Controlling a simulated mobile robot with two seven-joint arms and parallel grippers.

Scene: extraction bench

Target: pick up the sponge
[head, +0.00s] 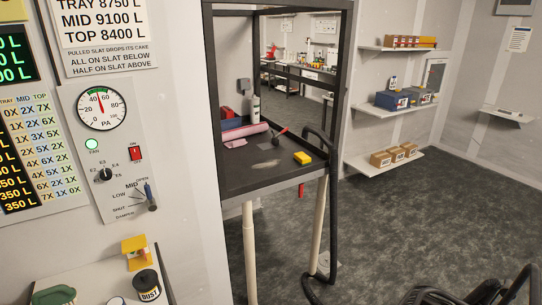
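A small yellow block (302,158), which looks like a sponge, lies near the front right edge of the dark bench top (262,172). Another candidate is a dark green pad with yellowish edges (55,295) on the pale shelf at the lower left, cut by the picture's bottom edge. I cannot tell for sure which one is the sponge. Neither of my grippers can be made out in the head view.
A black frame (334,90) and hose (330,230) border the bench. A pink roll (245,131) and red-tipped tool (281,133) lie on it. A yellow holder (135,250) and DUST jar (148,285) stand lower left. Dark curved parts fill the lower right; the middle floor is clear.

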